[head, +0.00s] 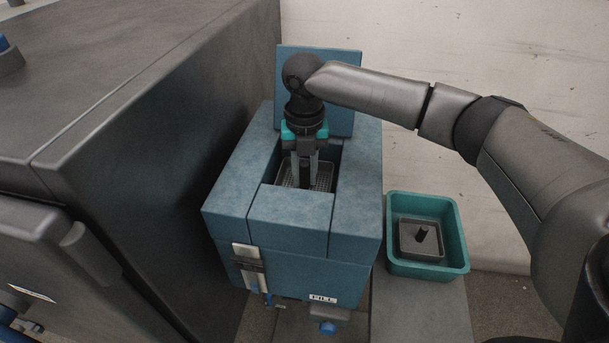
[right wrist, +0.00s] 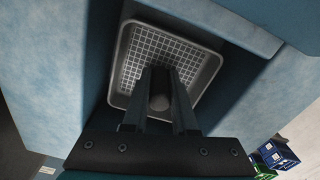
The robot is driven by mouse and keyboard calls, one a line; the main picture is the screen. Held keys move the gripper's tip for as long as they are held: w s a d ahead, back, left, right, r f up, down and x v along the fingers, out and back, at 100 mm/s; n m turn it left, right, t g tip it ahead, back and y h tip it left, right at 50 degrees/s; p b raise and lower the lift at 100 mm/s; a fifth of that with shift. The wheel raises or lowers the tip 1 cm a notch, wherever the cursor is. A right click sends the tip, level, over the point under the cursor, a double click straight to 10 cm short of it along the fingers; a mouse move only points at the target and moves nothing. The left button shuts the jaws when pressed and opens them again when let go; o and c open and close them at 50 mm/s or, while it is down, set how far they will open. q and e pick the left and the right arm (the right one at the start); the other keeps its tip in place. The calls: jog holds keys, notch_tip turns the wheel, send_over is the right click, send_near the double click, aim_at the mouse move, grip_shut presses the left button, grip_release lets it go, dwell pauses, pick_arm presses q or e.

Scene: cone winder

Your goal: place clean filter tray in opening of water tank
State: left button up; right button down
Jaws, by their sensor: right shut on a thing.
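The blue water tank (head: 290,219) stands beside the large grey machine, with its lid (head: 340,90) raised at the back. My right gripper (head: 304,182) points down into the tank's opening and is shut on the clean filter tray's upright handle. The clean filter tray (head: 322,178) is a light grey tray with a mesh floor, inside the opening's outline. In the right wrist view, the filter tray (right wrist: 135,62) shows below the fingers (right wrist: 160,100), between the blue walls. I cannot tell whether it rests on anything. My left gripper is not in view.
A teal bin (head: 398,262) right of the tank holds a darker grey tray (head: 409,244) with a dark post. The large grey machine (head: 150,140) stands close on the left. A pale wall (head: 500,60) is behind. Green and blue boxes (right wrist: 272,155) show in the right wrist view.

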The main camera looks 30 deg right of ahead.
aim_at(304, 162)
jog(key=shift+f, duration=0.5)
jog(key=c, duration=0.7)
grip_release()
jog(key=shift+f, duration=0.15)
notch_tip(304, 162, up, 12)
jog(key=shift+r+b, duration=0.15)
jog(key=shift+b, duration=0.35)
